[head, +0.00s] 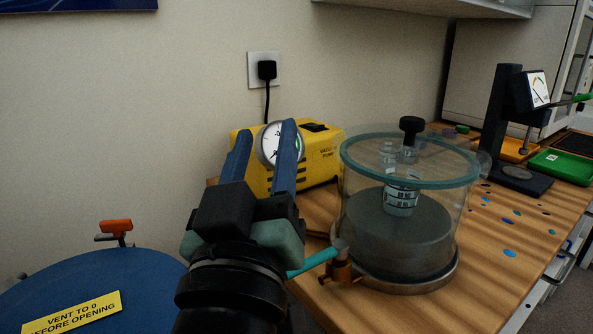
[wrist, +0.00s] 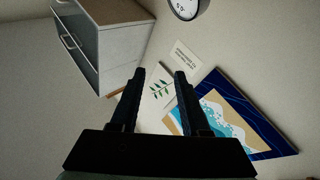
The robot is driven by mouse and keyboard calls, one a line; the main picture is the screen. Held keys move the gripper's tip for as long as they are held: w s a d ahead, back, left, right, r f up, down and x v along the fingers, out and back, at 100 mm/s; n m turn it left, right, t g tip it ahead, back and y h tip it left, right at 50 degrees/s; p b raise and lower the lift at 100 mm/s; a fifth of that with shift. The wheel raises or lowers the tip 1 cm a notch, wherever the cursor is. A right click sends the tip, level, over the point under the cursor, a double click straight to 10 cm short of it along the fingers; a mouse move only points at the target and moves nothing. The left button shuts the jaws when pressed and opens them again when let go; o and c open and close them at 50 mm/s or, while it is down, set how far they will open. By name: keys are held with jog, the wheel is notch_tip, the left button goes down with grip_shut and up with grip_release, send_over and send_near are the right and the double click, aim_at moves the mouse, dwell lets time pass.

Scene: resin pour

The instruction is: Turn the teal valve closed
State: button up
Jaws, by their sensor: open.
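The teal valve lever (head: 314,262) sticks out to the left of a brass valve body (head: 341,272) at the lower front of the clear vacuum chamber (head: 355,215). The part of the lever nearest my arm is partly hidden behind it. My gripper (head: 265,140) is raised left of the chamber, with its two blue fingers pointing up and apart, and nothing between them. In the wrist view my gripper (wrist: 158,80) is open and empty and faces the wall. The valve does not show in the wrist view.
A yellow vacuum pump (head: 320,165) with a dial stands behind my gripper. A blue round vessel (head: 100,285) with an orange-handled valve (head: 116,228) is at the lower left. A gauge press (head: 515,125) and green tray (head: 562,165) stand at right on the wooden bench (head: 490,240).

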jog(key=w+a+f+n+g+h+p, duration=0.1)
jog(key=w+a+f+n+g+p, duration=0.1)
jog(key=a+f+n+g+p, duration=0.45)
jog(key=n+g+h+p, duration=0.3)
jog(key=n+h+p, duration=0.45)
jog(key=p, duration=1.25)
send_near(290, 274)
jog(key=shift+y, duration=0.35)
jog(key=x, duration=1.1)
jog(key=shift+w+d+r, duration=0.15)
jog(key=shift+w+d, duration=0.1)
jog(key=shift+d, duration=0.15)
grip_shut()
